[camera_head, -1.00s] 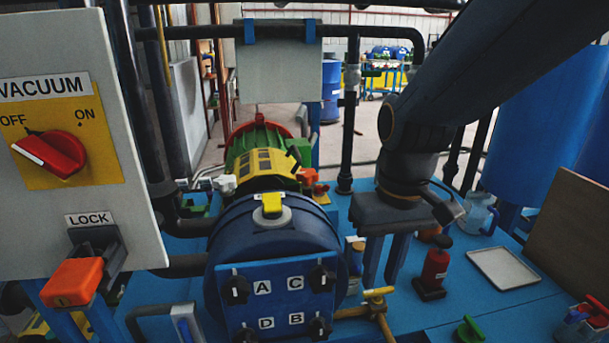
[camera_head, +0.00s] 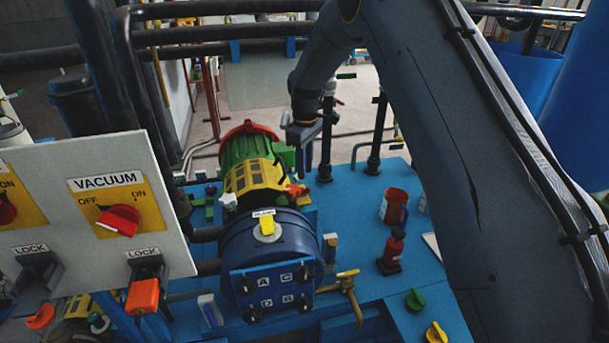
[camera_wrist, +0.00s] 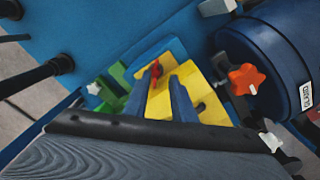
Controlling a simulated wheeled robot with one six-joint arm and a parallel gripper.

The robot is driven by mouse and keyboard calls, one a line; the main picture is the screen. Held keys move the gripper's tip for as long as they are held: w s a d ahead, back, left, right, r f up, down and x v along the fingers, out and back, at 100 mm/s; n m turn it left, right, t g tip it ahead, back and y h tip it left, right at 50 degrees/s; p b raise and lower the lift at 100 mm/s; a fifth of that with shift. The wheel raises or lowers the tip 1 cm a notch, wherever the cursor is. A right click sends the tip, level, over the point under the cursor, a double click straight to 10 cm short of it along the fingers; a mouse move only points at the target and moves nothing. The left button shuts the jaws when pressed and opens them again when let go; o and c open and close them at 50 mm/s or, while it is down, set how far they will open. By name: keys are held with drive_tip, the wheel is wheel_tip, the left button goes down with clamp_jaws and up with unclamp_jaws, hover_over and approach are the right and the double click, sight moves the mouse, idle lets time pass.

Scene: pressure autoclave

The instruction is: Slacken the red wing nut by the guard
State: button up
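The red wing nut (camera_wrist: 155,69) shows in the wrist view as a small red piece at the edge of the yellow guard (camera_wrist: 210,108). My gripper (camera_wrist: 164,80) is open, its two fingers pointing toward the guard, with the red nut near the left fingertip. I cannot tell whether they touch. In the head view, the yellow guard (camera_head: 256,178) lies over the green motor behind the blue vessel. My gripper (camera_head: 304,158) hangs down just right of the motor, and I cannot pick out the red nut there.
An orange star-shaped knob (camera_wrist: 246,79) sits between the guard and the blue vessel (camera_wrist: 262,55). White wing knobs (camera_wrist: 271,138) are close by. In the head view, a red bottle (camera_head: 393,249) and a brass valve (camera_head: 345,287) stand right of the vessel. Dark pipes rise behind.

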sight(304, 190)
drive_tip(key=shift+w+a+f+p, duration=0.15)
drive_tip(key=shift+w+f+p, duration=0.2)
drive_tip(key=shift+w, duration=0.1)
drive_tip(key=shift+f+n, duration=0.3)
drive_tip(key=shift+w+f+p, duration=0.1)
drive_tip(key=shift+f+p, duration=1.15)
drive_tip(key=shift+f, duration=2.3)
drive_tip(key=shift+c, duration=0.3)
clamp_jaws()
